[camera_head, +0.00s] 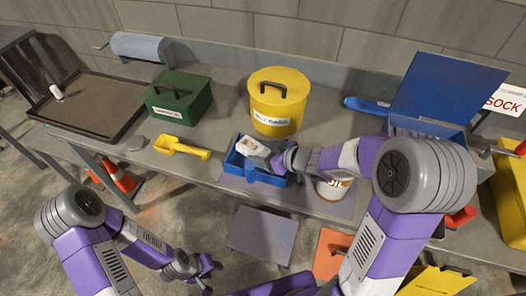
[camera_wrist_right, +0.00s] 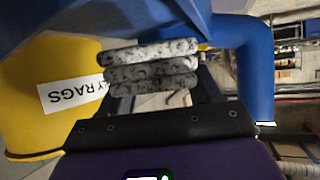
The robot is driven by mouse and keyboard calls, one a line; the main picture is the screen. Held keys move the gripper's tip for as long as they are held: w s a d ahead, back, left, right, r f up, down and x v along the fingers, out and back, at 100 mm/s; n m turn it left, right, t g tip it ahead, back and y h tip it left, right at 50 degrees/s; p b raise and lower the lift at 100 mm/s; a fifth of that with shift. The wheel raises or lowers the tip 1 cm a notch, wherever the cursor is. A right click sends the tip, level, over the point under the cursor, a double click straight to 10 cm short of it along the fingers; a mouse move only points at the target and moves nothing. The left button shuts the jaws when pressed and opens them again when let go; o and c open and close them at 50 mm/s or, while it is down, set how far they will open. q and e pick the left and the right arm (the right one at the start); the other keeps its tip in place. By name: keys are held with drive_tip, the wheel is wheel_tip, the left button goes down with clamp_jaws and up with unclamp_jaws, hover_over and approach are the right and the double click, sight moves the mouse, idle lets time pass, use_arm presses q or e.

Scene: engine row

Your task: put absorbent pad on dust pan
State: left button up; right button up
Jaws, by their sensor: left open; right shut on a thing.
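The absorbent pad (camera_head: 252,146) is a pale, flat bundle. In the right wrist view, the grey-white speckled pad (camera_wrist_right: 150,68) shows as stacked layers between the finger bars. My right gripper (camera_head: 270,158) is shut on the pad and holds it over the blue dust pan (camera_head: 233,163). Blue surfaces, probably the dust pan (camera_wrist_right: 258,70), fill parts of the wrist view. I cannot tell whether the pad touches the pan; the gripper hides part of it. My left gripper (camera_head: 207,274) is open and empty, low in front of the bench.
A yellow rag bin (camera_head: 277,103) stands just behind the pan. A green box (camera_head: 178,97), a yellow scoop (camera_head: 182,148) and a brown tray (camera_head: 75,108) are on the left.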

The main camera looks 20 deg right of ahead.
drive_tip(key=o, duration=1.1)
drive_tip(key=shift+c, duration=0.2)
drive_tip(key=shift+r, duration=0.25)
drive_tip(key=p+v, duration=0.6)
drive_tip(key=v, duration=0.6)
drive_tip(key=shift+r+p, duration=0.35)
drive_tip(key=shift+r, duration=0.05)
